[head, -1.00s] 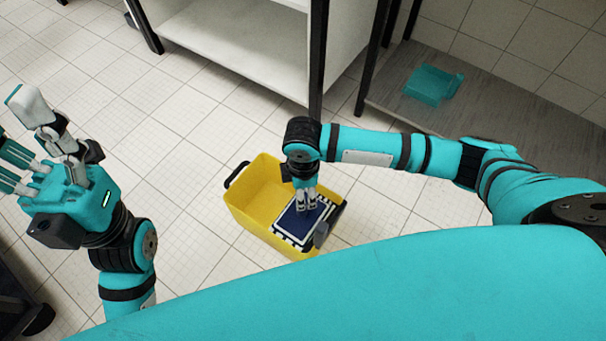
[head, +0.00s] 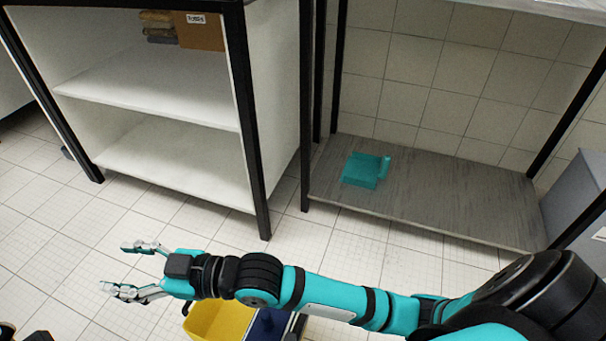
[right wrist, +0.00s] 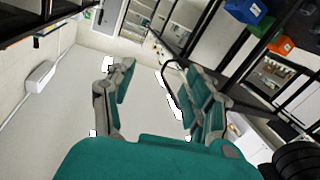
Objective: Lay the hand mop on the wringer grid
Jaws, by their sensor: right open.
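A yellow bucket (head: 213,322) stands on the floor at the bottom edge of the head view, cut off by the frame and partly behind my right arm. A dark blue flat piece, which looks like the hand mop (head: 267,326), shows at its right side, just under my forearm. Most of it is hidden, and the wringer grid cannot be made out now. My right gripper (head: 132,268) is open and empty, up and left of the bucket, apart from the mop. Its spread fingers also show in the right wrist view (right wrist: 150,95) with nothing between them.
A white shelf unit (head: 150,90) with black posts stands behind the bucket. To its right, a low grey shelf board (head: 440,205) holds a teal, dustpan-like object (head: 365,170).

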